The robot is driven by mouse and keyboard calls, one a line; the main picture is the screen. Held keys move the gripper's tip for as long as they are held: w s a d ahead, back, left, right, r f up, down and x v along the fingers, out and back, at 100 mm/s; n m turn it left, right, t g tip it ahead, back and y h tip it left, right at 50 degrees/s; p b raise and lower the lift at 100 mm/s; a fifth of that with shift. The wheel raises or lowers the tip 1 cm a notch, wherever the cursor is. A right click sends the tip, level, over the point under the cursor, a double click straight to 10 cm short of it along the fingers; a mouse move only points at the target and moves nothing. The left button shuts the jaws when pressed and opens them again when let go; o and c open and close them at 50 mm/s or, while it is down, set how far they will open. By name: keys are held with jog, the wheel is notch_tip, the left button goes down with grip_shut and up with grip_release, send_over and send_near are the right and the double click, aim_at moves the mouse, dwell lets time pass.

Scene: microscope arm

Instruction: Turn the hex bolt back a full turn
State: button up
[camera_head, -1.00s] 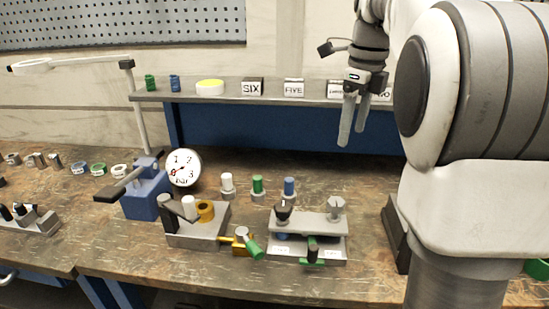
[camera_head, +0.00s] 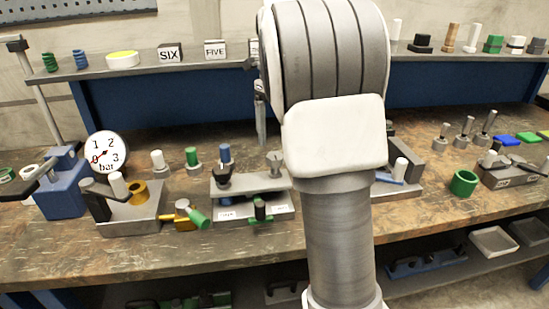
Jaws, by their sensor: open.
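A grey bolt-like piece with a wide head (camera_head: 275,158), which looks like the hex bolt, stands upright at the right end of a grey plate fixture (camera_head: 262,184). A black knob (camera_head: 223,177) stands at the plate's left end, and a green-handled part (camera_head: 261,210) sits at its front. My gripper (camera_head: 261,112) points down above and behind the fixture, apart from the bolt in the picture. It is open and empty as far as I see. My own arm hides most of it; only a finger strip and a bit of its body show.
Left of the fixture are a yellow valve with a green handle (camera_head: 187,215), a grey block with a brass ring (camera_head: 138,192) and a pressure dial (camera_head: 106,154). White, green and blue capped pegs (camera_head: 192,158) stand behind. A shelf (camera_head: 150,67) crosses the back. My arm covers the centre.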

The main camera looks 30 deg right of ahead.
aim_at(274, 155)
notch_tip(274, 155, down, 6)
jog(key=shift+f+b, duration=0.1)
jog(key=shift+b, duration=0.55)
jog(key=shift+c, duration=0.3)
grip_shut()
jog(key=shift+n+p, duration=0.4)
jog(key=shift+p, duration=0.05)
